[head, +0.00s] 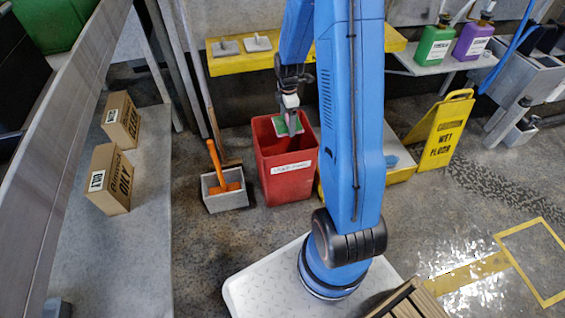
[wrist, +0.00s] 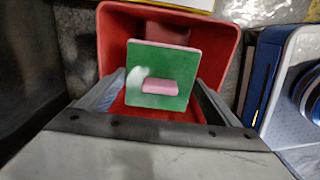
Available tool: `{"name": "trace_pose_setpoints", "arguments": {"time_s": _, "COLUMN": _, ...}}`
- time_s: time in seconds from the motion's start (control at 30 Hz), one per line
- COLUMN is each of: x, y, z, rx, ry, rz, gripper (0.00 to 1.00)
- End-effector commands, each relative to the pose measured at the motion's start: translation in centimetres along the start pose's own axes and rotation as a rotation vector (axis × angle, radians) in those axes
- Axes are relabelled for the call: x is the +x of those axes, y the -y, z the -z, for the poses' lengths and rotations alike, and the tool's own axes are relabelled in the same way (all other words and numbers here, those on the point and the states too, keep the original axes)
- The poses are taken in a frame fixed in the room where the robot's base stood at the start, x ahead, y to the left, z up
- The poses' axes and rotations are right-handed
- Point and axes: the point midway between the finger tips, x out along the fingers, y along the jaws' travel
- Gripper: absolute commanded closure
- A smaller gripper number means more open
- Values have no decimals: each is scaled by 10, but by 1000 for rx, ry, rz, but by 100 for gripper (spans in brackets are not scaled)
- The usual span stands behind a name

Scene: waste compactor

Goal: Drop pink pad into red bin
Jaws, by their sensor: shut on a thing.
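The pad shows a square green face with a pink block and pink edges in the wrist view (wrist: 172,65). My gripper (wrist: 160,98) is shut on it, with a finger at each side. In the head view my gripper (head: 290,112) points down and holds the pad (head: 289,125) over the mouth of the red bin. The red bin (head: 289,180) stands on the floor with a white label on its front. In the wrist view the bin's red walls (wrist: 112,45) surround the pad. My gripper hides part of the bin's inside.
A small grey box (head: 226,202) with an orange tool stands left of the bin. A yellow shelf (head: 235,66) with two grey pads is behind. A yellow wet-floor sign (head: 442,135) stands to the right. Cardboard boxes (head: 110,180) sit on a grey surface at left.

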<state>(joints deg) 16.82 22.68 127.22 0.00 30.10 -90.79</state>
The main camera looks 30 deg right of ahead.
Motion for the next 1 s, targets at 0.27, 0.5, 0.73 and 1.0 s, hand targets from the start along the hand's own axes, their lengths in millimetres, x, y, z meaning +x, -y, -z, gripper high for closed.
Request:
{"name": "trace_pose_setpoints", "arguments": {"time_s": 0.27, "x": 21, "y": 0, "z": 0, "rx": 0, "ry": 0, "rz": 1, "gripper": 41}}
{"name": "trace_pose_setpoints", "arguments": {"time_s": 0.5, "x": 24, "y": 0, "z": 0, "rx": 0, "ry": 0, "rz": 0, "gripper": 41}}
{"name": "trace_pose_setpoints", "arguments": {"time_s": 0.73, "x": 24, "y": 0, "z": 0, "rx": 0, "ry": 0, "rz": 0, "gripper": 0}}
{"name": "trace_pose_setpoints", "arguments": {"time_s": 1.0, "x": 22, "y": 0, "z": 0, "rx": 0, "ry": 0, "rz": 0, "gripper": 0}}
